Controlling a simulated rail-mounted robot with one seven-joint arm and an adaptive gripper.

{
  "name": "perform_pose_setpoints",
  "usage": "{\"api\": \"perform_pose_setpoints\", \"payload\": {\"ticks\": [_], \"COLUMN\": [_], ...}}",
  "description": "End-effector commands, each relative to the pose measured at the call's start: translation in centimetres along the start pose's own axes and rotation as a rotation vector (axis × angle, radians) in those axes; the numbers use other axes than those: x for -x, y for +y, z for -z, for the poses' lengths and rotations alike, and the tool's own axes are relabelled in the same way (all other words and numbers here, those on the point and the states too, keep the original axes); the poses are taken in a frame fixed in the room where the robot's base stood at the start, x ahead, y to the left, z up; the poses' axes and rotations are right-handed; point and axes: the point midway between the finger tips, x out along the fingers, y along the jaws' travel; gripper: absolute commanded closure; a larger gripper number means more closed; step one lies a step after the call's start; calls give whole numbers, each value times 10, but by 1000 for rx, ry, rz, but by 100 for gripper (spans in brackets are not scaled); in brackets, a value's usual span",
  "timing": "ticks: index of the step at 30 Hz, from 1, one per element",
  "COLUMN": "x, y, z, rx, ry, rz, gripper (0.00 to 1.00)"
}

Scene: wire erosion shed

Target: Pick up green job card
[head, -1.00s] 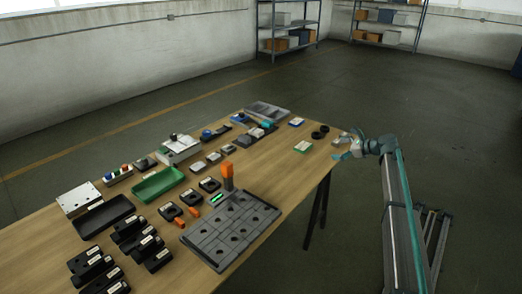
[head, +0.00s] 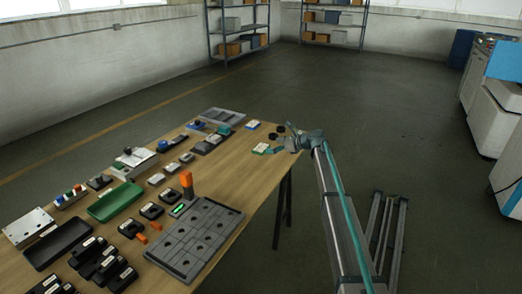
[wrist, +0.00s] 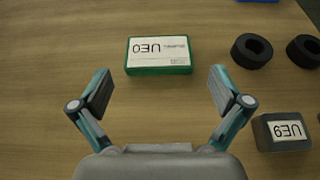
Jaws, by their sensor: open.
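The green job card (wrist: 159,55) lies flat on the wooden table, a green-edged block with a white label. In the wrist view it is upper centre, just ahead of my gripper (wrist: 160,92). My gripper is open and empty, its two fingers spread to either side below the card, apart from it. In the head view the green job card (head: 261,148) is near the table's right end, and my gripper (head: 281,147) is just right of it.
Two black rings (wrist: 251,50) and a grey labelled block (wrist: 284,131) lie right of the card. A blue-edged card (head: 253,125) lies beyond it. A grey fixture plate (head: 195,238) is nearer on the table. Bare wood shows left of the card.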

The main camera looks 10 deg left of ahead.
Motion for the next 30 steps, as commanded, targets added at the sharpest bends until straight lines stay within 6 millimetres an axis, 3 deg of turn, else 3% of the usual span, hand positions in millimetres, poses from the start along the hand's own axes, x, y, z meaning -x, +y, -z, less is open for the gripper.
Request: {"api": "perform_pose_setpoints", "payload": {"ticks": [13, 21, 28, 30], "x": [-48, -52, -52, -51], "y": [2, 2, 2, 2], "z": [3, 4, 4, 4], "rx": [1, 1, 1, 1], "ry": [0, 0, 0, 0], "rz": [-2, 0, -1, 0], "gripper": [0, 0, 38, 42]}}
